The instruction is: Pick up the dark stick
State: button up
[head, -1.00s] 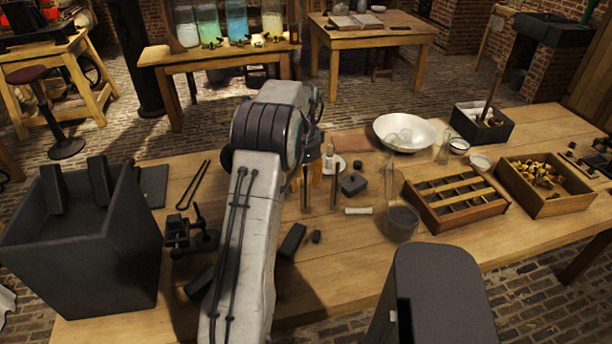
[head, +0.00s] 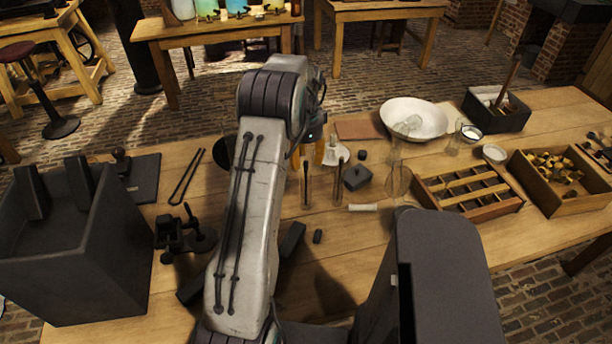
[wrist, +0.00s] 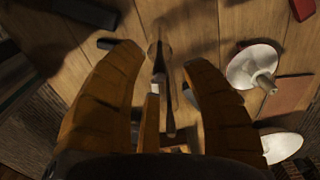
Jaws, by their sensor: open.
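Two thin dark sticks stand upright on the workbench in the head view, a left one (head: 306,181) and a right one (head: 339,178), each apparently in a clear glass tube. In the head view my arm hides most of the gripper; only orange parts show behind the left stick.
A white cone-shaped piece (wrist: 252,68) is close to the right finger. A dark block (head: 357,177), a white rod (head: 363,207) and a clear glass vessel (head: 398,180) are right of the sticks. A divided wooden tray (head: 470,208) and white basin (head: 436,121) stand farther right.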

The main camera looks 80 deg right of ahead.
aim_at(305, 173)
jog(key=shift+f+p, duration=0.5)
jog(key=shift+f, duration=1.7)
grip_shut()
